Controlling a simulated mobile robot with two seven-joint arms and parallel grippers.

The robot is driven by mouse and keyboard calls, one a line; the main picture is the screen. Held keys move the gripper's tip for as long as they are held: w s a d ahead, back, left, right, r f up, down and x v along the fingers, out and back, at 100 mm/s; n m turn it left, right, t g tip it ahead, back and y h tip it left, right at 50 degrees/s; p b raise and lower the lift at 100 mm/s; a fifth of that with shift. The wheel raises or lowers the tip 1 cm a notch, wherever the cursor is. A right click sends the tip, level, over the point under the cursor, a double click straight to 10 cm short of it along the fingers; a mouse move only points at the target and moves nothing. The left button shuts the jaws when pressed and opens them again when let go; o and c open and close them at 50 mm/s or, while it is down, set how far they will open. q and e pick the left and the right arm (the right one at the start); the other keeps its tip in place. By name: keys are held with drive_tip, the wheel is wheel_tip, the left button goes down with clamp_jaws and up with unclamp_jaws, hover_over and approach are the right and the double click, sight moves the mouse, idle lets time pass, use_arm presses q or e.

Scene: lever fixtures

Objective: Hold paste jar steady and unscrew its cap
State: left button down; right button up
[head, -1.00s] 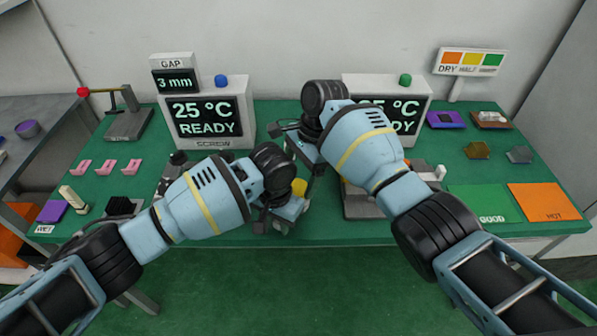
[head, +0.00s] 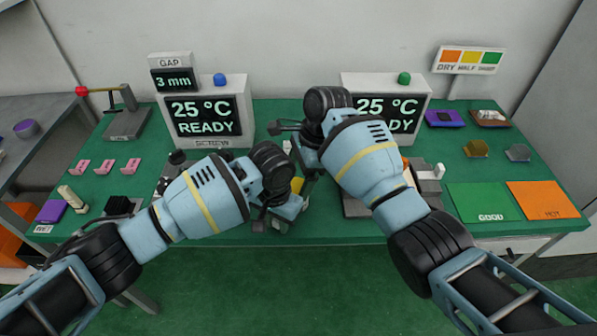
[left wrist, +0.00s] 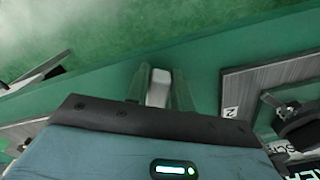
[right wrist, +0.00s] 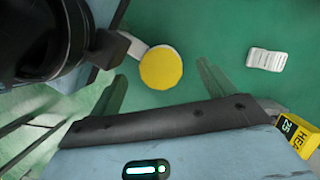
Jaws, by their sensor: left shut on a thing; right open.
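The paste jar's yellow cap (right wrist: 163,66) faces up in the right wrist view. It also shows in the head view (head: 297,185), partly covered by my grippers. My left gripper (head: 282,219) is shut on the pale jar body (left wrist: 158,86), seen between its fingers in the left wrist view. Most of the jar is hidden. My right gripper (head: 303,172) is open, pointing down above the cap. In the right wrist view its fingers stand on either side of the cap, with green gaps between. I cannot tell how high the fingertips are above it.
Two READY displays stand at the back, left (head: 202,118) and right (head: 388,110), the right one partly behind my arm. Pink pieces (head: 106,166) lie at left. Green (head: 483,202) and orange (head: 543,200) mats lie at right. A white printed piece (right wrist: 267,60) lies near the cap.

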drive_tip(key=shift+f, duration=1.15)
drive_tip(key=c, duration=1.2)
drive_tip(key=n+g, duration=0.1)
drive_tip(key=n, duration=0.2)
drive_tip(key=shift+w+r+n, duration=0.1)
drive_tip(key=shift+n, duration=0.3)
drive_tip(key=n, duration=0.2)
drive_tip(key=n+g+h, duration=0.1)
drive_tip(key=n, duration=0.1)
drive_tip(key=shift+w+a, duration=0.1)
drive_tip(key=shift+a, duration=0.1)
